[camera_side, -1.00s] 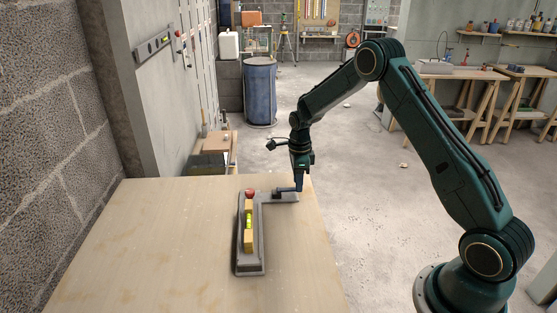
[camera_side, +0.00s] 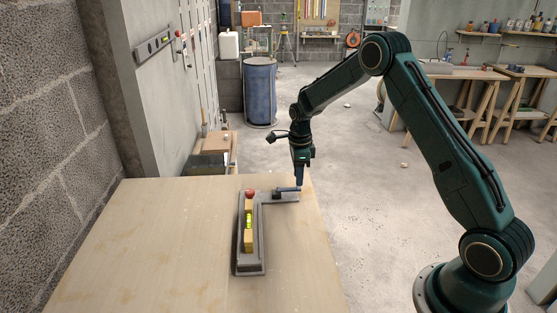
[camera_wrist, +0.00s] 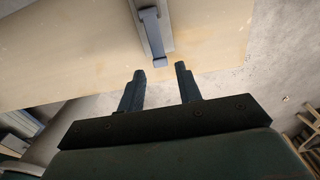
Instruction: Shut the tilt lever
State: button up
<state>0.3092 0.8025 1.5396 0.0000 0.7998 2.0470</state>
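The tilt lever (camera_side: 287,190) is a blue-grey bar on the right arm of a grey L-shaped base on the table. It lies low and points right in the side view. In the wrist view the lever (camera_wrist: 152,33) runs down the picture, and its end block sits just ahead of the gap between my fingertips. My gripper (camera_side: 299,184) points down at the lever's free end. In the wrist view my gripper (camera_wrist: 160,69) has its two fingers apart with nothing held between them. I cannot tell whether a finger touches the lever.
A yellow level with a green vial (camera_side: 248,222) lies along the base's long arm, with a red ball (camera_side: 250,194) at its far end. The wooden table (camera_side: 160,240) is otherwise clear. Its right edge is close to my gripper.

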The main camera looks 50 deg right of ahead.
jog(key=shift+r, duration=2.4)
jog(key=s+a+r+n+t, duration=0.1)
jog(key=s+a+r+n, duration=0.5)
jog(key=r, duration=0.3)
jog(key=s+a+r+n+t, duration=0.2)
jog(key=s+a+r+n, duration=0.2)
jog(key=s+r+n, duration=0.4)
jog(key=s+a+r+n+t, duration=0.1)
jog(key=s+a+n, duration=0.2)
jog(key=s+n, duration=0.3)
jog(key=s+a+r+n+t, duration=0.1)
jog(key=s+a+r+n, duration=0.1)
jog(key=s+n, duration=0.5)
jog(key=s+a, duration=0.1)
jog(key=s, duration=0.4)
jog(key=shift+s+t, duration=0.3)
